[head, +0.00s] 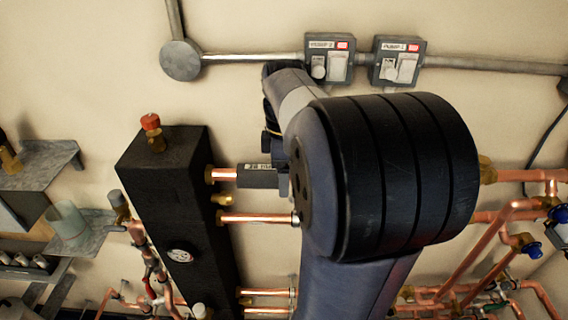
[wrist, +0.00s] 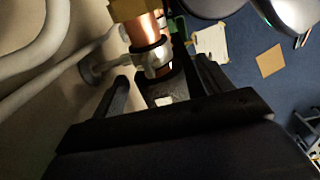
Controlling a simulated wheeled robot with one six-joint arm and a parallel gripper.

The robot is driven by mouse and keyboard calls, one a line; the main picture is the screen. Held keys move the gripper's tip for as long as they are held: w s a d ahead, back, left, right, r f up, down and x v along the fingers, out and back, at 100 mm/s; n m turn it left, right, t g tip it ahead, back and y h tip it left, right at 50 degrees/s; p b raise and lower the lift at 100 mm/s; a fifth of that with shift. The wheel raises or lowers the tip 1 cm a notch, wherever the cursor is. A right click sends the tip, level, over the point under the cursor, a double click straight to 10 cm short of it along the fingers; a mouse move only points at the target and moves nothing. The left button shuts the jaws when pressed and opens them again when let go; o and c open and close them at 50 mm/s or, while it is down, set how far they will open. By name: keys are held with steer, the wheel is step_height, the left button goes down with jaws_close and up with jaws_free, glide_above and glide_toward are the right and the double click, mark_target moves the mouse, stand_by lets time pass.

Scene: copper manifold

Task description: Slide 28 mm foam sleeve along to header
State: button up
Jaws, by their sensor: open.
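The foam sleeve (head: 258,177) is a short dark grey piece with a white printed label, around the upper copper pipe. Bare copper (head: 224,174) shows between its left end and the brass fitting on the header (head: 175,215), a tall black block. My gripper (head: 283,180) is at the sleeve's right end, mostly hidden behind my arm; I cannot tell whether they touch. In the wrist view my gripper (wrist: 145,92) is open, with dark fingers near a copper pipe (wrist: 145,32) and a pale clip (wrist: 152,58). I cannot make out the sleeve clearly there.
A second copper pipe (head: 258,218) runs just below, with a brass stub (head: 222,199) between. Two grey switch boxes (head: 330,58) and a conduit (head: 250,57) are on the wall above. More copper pipework (head: 490,250) is at right. Shelves (head: 40,160) stand at left.

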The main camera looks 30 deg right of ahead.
mark_target(261, 167)
steer(key=shift+c, duration=0.2)
steer(key=c, duration=1)
steer(key=shift+w+a+p, duration=0.3)
steer(key=shift+w+a, duration=0.4)
steer(key=shift+a, duration=0.35)
steer(key=shift+w+a+p, duration=0.3)
steer(key=shift+w+a, duration=0.4)
steer(key=shift+a, duration=0.3)
steer(key=o, duration=1)
step_height(261, 167, up, 11)
steer(key=shift+f, duration=0.1)
steer(key=shift+f, duration=0.1)
